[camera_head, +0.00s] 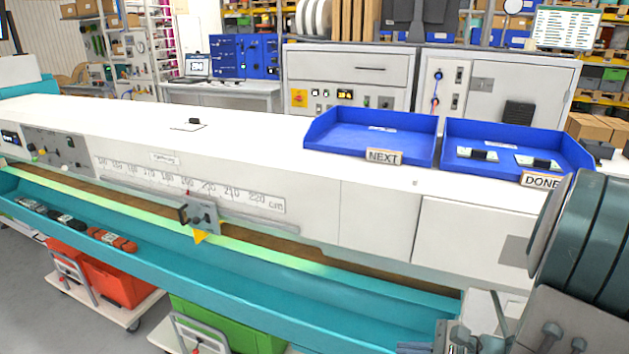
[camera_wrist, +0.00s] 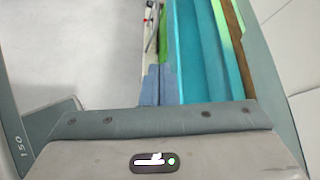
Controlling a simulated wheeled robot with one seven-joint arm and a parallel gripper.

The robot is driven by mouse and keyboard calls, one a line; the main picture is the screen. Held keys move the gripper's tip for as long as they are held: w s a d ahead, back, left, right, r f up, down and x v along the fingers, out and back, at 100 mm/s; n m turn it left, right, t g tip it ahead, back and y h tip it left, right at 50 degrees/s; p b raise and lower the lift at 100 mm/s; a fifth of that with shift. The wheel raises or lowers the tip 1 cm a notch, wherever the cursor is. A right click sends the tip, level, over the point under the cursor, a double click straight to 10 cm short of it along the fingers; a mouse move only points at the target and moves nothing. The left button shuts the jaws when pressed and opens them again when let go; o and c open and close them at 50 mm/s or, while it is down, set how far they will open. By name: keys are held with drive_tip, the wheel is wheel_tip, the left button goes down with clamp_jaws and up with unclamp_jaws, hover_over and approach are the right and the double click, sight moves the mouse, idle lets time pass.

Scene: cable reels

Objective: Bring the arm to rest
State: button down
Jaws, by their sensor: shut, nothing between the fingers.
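My gripper (camera_wrist: 160,86) shows in the wrist view as two blue-grey fingers side by side, closed with nothing between them. Beyond the fingers are the grey floor and the teal trough (camera_wrist: 195,50). In the head view my arm fills the lower right corner, in front of the right end of the white bench (camera_head: 470,235). No object is held.
Blue trays marked NEXT (camera_head: 335,140) and DONE (camera_head: 480,135) stand on the bench; the DONE tray holds small dark items on white cards. The teal trough (camera_head: 250,305) along the front holds several cable bundles. Red (camera_head: 105,285) and green (camera_head: 225,325) crates sit below.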

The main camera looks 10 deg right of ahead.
drive_tip(key=s+a+r+n+g+h, duration=0.5)
drive_tip(key=a+r+n+h, duration=0.3)
drive_tip(key=n, duration=1.3)
wheel_tip(320, 180, up, 2)
drive_tip(key=shift+s+a+h, duration=0.4)
drive_tip(key=shift+s+a, duration=0.1)
drive_tip(key=shift+a, duration=0.6)
